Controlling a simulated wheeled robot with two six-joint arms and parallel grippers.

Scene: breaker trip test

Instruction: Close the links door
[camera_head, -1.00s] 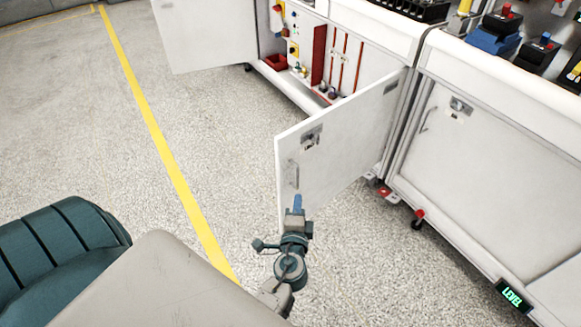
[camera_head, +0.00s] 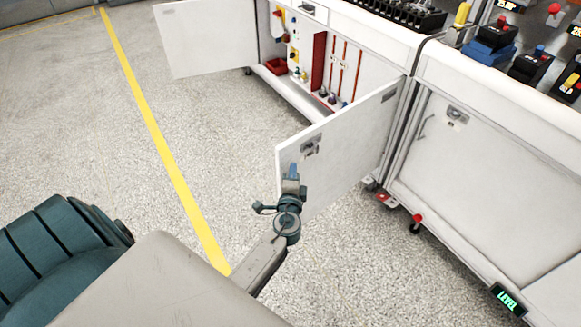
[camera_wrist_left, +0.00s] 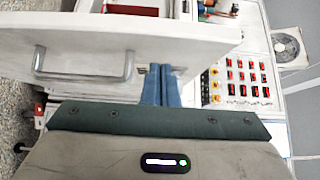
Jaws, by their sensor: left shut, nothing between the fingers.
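A white cabinet door (camera_head: 352,147) stands open in the head view, swung out from the bench, with a latch near its free edge. No label tells me whether it is the links door. My left gripper (camera_head: 293,171) is in front of the free-edge side of this door, just below the latch, and covers the handle area. In the left wrist view the blue fingers (camera_wrist_left: 161,85) are together and empty, overlapping the door panel (camera_wrist_left: 110,38) beside its latch. The door handle (camera_wrist_left: 82,66) shows to their left. I cannot tell whether the fingers touch the door. My right gripper is not in view.
Another white door (camera_head: 207,38) stands open at the far left of the cabinet. The open bay holds a red bin (camera_head: 276,66) and red rods. A closed panel (camera_head: 480,160) is at right. The floor left of the yellow line (camera_head: 155,135) is clear.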

